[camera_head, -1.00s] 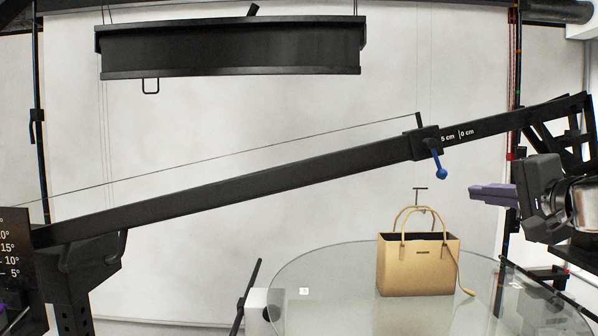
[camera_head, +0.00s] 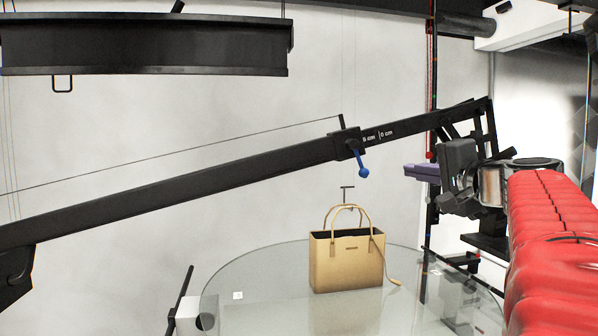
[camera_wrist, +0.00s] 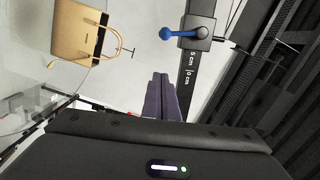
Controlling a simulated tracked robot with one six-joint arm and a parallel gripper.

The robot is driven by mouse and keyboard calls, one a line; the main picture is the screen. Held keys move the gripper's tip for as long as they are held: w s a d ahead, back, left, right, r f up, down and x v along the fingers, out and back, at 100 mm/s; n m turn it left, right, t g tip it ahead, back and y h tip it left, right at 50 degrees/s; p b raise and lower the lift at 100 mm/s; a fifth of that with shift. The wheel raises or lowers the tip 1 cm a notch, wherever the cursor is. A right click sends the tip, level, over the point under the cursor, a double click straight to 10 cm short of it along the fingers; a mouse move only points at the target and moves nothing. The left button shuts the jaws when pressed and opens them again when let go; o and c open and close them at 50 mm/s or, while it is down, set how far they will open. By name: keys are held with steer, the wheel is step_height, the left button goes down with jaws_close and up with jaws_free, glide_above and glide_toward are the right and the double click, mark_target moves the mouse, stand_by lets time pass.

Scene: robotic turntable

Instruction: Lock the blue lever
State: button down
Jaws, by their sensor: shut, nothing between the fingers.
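The blue lever (camera_head: 361,165) hangs down from a black clamp block (camera_head: 345,145) on the long slanted black beam (camera_head: 220,180). Its ball end is the lowest part. My gripper (camera_head: 408,170) is to the right of the lever, apart from it, with its purple fingers shut and pointing left. In the wrist view the shut fingers (camera_wrist: 160,79) are below the blue lever (camera_wrist: 178,34), which sticks out left from the clamp block (camera_wrist: 202,33). Nothing is between the fingers.
A tan handbag (camera_head: 345,265) stands on a round glass turntable (camera_head: 245,265) below the beam. A black overhead beam (camera_head: 145,45) hangs at upper left. Vertical black and red posts (camera_head: 431,80) stand behind my gripper. The space between fingers and lever looks clear.

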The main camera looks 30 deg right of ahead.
mark_target(358, 159)
steer(key=w+a+f, duration=0.1)
steer(key=w+a, duration=0.1)
steer(key=w, duration=0.6)
steer(key=shift+a, duration=0.15)
steer(key=shift+f, duration=0.1)
stand_by(0.5)
